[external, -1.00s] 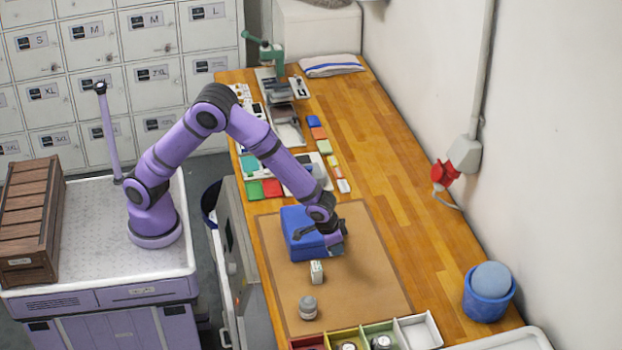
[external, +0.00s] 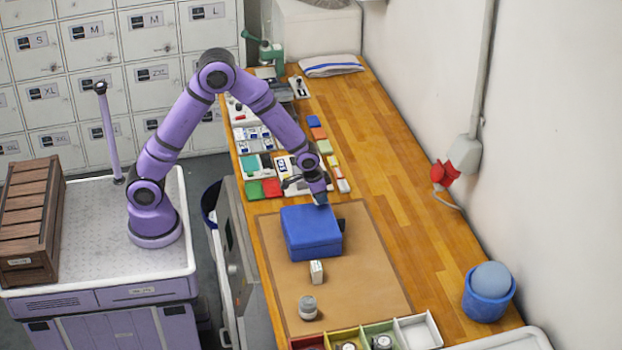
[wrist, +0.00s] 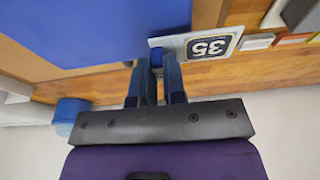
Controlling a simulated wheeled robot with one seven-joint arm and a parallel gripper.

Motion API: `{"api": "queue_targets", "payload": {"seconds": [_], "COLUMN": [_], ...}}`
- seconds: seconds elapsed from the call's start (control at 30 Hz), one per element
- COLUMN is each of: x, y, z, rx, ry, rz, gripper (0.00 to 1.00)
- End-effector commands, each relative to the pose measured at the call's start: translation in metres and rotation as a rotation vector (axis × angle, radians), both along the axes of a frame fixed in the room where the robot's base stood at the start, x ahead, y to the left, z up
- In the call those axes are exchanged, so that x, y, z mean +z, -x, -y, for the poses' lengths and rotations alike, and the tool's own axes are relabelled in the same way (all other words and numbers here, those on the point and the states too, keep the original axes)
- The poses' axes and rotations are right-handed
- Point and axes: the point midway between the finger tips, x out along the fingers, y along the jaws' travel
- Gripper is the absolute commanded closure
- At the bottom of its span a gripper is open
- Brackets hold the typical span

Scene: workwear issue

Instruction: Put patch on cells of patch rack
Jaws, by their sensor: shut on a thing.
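My gripper (external: 320,200) is above the far right corner of a blue box (external: 310,232). In the wrist view its fingers (wrist: 156,72) are shut at the end of a pale patch (wrist: 172,47) with a dark square marked 35, which looks held there. The blue box also fills the upper left of the wrist view (wrist: 90,25). White panels with labelled cells, apparently the patch rack (external: 282,165), lie along the bench's left side, just beyond my gripper. My forearm and gripper hide part of the nearest panel.
A brown mat (external: 370,270) lies under the box, a small white carton (external: 317,272) and a grey jar (external: 308,308). Coloured blocks (external: 319,134) line the panels' right side. Compartment trays (external: 418,330) stand at the near edge. The bench's right side is clear up to a blue bucket (external: 488,298).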

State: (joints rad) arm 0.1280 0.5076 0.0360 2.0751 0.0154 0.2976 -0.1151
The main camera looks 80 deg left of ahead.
Motion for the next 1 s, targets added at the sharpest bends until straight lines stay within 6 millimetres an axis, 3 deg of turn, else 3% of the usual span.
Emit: {"api": "queue_targets", "payload": {"seconds": [0.1,0.27,0.63,0.9,1.0], "x": [0.001,0.002,0.006,0.053,0.052], "y": [0.005,0.009,0.011,0.011,0.010], "z": [-0.026,-0.046,-0.052,-0.052,-0.069], "rx": [0.005,0.001,-0.002,-0.002,0.004], "ry": [-0.001,-0.003,-0.005,-0.005,-0.005], "rz": [0.003,0.008,0.010,0.014,0.003], "gripper": [1.00,1.00,1.00,1.00,1.00]}}
